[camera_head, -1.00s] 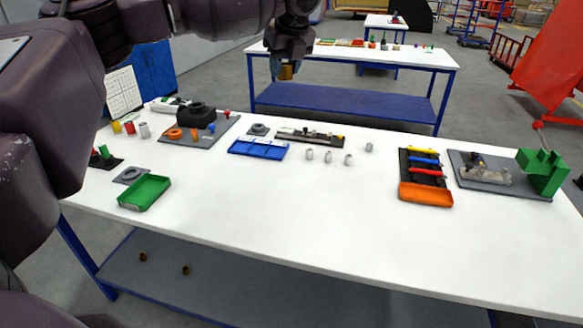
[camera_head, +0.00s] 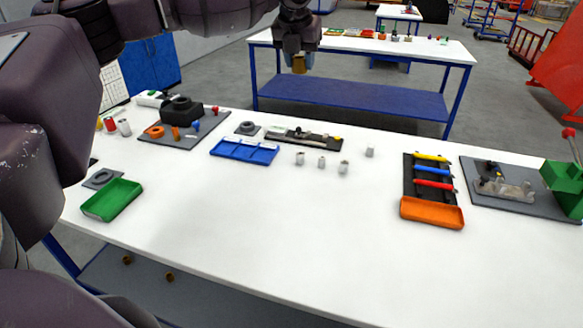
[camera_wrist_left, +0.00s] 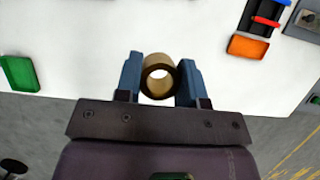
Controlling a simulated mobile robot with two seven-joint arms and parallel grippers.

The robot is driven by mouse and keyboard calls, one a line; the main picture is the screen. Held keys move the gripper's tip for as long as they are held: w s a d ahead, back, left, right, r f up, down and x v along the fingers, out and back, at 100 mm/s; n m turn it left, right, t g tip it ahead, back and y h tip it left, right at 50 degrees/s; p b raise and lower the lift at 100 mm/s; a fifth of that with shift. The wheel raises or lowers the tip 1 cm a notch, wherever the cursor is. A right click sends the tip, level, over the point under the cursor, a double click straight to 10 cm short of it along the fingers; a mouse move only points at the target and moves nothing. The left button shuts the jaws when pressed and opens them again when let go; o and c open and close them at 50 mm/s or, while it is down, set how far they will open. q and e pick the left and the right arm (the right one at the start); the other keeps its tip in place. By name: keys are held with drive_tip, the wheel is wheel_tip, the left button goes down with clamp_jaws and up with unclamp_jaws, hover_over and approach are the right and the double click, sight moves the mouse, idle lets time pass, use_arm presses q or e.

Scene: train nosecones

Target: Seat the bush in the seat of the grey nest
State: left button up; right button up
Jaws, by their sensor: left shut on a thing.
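My left gripper (camera_head: 299,54) is shut on a brass-coloured bush (camera_head: 299,65), high above the table's far side. In the left wrist view the bush (camera_wrist_left: 160,59) is a short hollow ring between the two blue-grey fingers of the gripper (camera_wrist_left: 159,76), its bore facing the camera. Two grey pieces could be the nest: a flat plate with a round ring (camera_head: 103,179) behind the green tray, and a small square block with a round top (camera_head: 248,128) behind the blue tray. I cannot tell which it is. The bush is apart from both. My right gripper is not in view.
A green tray (camera_head: 112,200), a blue tray (camera_head: 244,151), an orange bin (camera_head: 432,212) and several light grey cylinders (camera_head: 322,162) stand on the white table. A green fixture (camera_head: 565,185) stands at the right. The front middle is clear. Two brass-coloured pieces (camera_head: 127,260) lie on the lower shelf.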

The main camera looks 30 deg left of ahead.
use_arm(q)
drive_tip(key=d+b+x, duration=0.1)
drive_tip(key=b+x, duration=0.1)
drive_tip(key=x, duration=0.5)
drive_tip(key=b, duration=0.4)
hover_over(304, 182)
wheel_tip(304, 182, down, 10)
drive_tip(key=f, duration=0.4)
drive_tip(key=f+b, duration=0.1)
drive_tip(key=f, duration=0.3)
drive_tip(key=s+f+b, duration=0.1)
drive_tip(key=f, duration=0.4)
drive_tip(key=shift+d, duration=0.1)
drive_tip(key=shift+f, duration=0.3)
drive_tip(key=shift+f+b, duration=0.3)
drive_tip(key=shift+f, duration=0.35)
wheel_tip(304, 182, down, 5)
drive_tip(key=shift+r+b, duration=0.1)
drive_tip(key=shift+b, duration=0.45)
drive_tip(key=shift+r, duration=0.1)
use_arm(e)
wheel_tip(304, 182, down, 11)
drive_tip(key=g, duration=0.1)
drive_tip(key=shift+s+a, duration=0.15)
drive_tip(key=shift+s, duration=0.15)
